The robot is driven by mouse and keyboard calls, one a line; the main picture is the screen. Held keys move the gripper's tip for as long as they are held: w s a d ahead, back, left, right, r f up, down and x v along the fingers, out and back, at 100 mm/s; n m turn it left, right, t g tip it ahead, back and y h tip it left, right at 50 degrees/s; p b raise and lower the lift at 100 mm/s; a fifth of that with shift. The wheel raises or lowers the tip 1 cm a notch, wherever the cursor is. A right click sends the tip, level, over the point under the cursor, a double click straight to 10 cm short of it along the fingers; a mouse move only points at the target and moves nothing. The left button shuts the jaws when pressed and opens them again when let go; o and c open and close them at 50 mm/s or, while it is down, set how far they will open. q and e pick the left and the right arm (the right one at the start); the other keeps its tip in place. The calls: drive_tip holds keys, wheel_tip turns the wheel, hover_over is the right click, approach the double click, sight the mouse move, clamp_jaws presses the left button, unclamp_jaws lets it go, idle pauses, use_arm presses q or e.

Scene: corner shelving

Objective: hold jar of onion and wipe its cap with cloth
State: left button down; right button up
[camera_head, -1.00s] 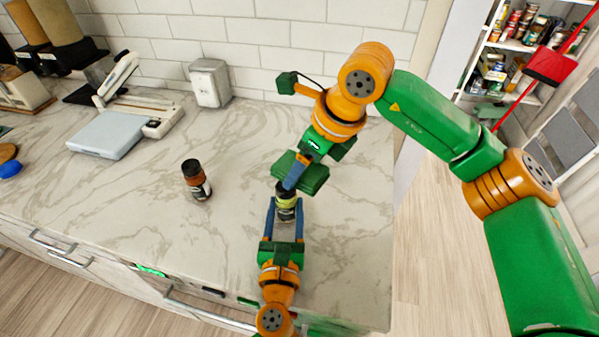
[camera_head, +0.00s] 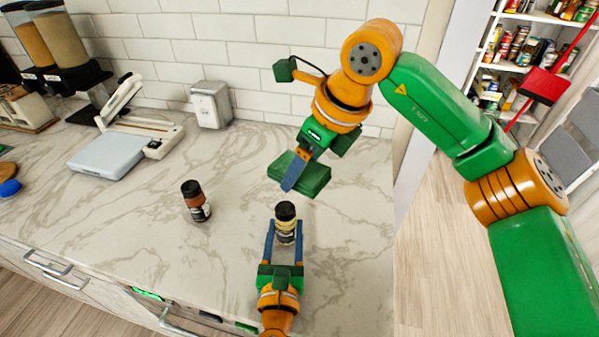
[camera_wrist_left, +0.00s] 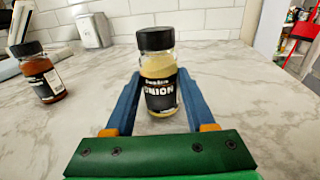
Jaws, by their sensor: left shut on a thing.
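The onion jar (camera_head: 286,231) has a black cap, pale yellow contents and a black label. It stands upright between the blue fingers of my left gripper (camera_head: 284,240), which is shut on it. In the left wrist view the jar (camera_wrist_left: 160,85) shows its label reading "ONION" and its cap uncovered. I cannot tell whether its base touches the counter. My right gripper (camera_head: 295,172) is shut on a folded green cloth (camera_head: 313,178). The cloth is beyond the jar, apart from its cap. One blue finger lies across the cloth; the other finger is hidden.
A second jar (camera_head: 196,201), black-capped with reddish-brown contents, stands left on the marble counter (camera_head: 240,165). It also shows in the left wrist view (camera_wrist_left: 42,76). A scale (camera_head: 108,153), a grey box (camera_head: 211,104) and dispensers (camera_head: 60,45) stand farther back. The counter between the jars is clear.

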use_arm(q)
drive_tip(key=shift+c, duration=0.8)
unclamp_jaws()
drive_tip(key=s, duration=0.4)
drive_tip(key=s+a, duration=0.1)
drive_tip(key=s, duration=0.7)
drive_tip(key=shift+a, duration=0.2)
